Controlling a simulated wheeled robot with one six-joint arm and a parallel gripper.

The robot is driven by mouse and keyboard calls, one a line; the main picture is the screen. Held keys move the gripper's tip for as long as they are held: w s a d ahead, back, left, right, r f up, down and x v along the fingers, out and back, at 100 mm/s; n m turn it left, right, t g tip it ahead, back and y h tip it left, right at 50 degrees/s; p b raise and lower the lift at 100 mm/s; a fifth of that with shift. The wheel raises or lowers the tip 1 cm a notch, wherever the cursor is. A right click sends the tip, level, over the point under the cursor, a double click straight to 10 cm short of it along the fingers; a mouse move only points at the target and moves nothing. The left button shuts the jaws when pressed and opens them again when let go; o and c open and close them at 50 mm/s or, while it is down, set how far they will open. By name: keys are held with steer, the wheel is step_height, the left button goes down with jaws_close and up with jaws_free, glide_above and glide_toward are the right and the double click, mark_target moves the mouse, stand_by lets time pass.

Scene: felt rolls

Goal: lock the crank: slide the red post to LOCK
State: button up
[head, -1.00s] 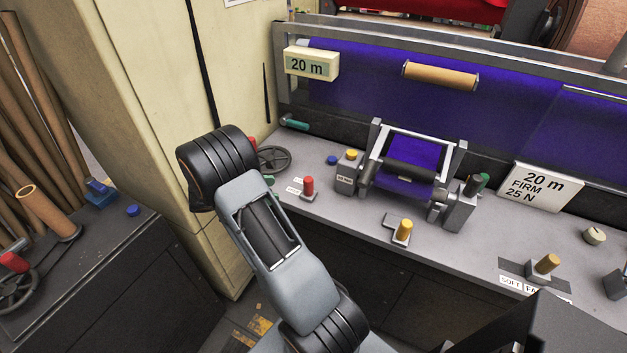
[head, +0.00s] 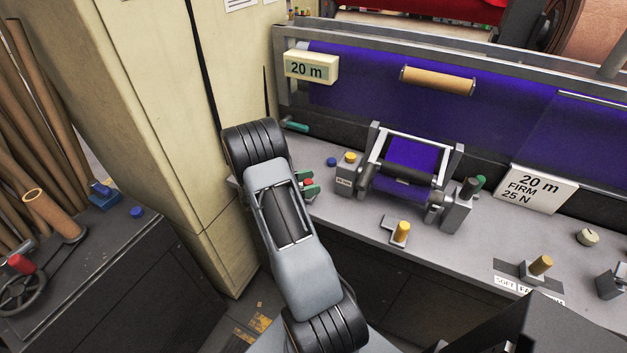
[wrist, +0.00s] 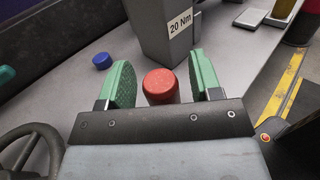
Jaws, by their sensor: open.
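The red post (wrist: 160,86) shows its round top in the wrist view, between the two green fingers of my gripper (wrist: 160,65). The fingers are open, with a visible gap on each side of the post. In the head view, the red post (head: 308,182) is partly hidden by my gripper (head: 306,183) and arm. The black crank wheel (wrist: 28,155) shows at the lower left of the wrist view and is hidden behind my arm in the head view. The post's slot and labels are hidden in both views, so I cannot tell its position in the slot.
A grey block marked 20 Nm (wrist: 165,38) stands just beyond the fingers. A blue button (wrist: 102,61) sits to the left. In the head view, a roller frame (head: 405,170) and a yellow post (head: 401,231) are to the right; a cream cabinet (head: 190,150) is left.

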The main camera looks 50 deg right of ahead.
steer(key=shift+s+d, duration=0.35)
steer(key=shift+d, duration=0.2)
jaws_close()
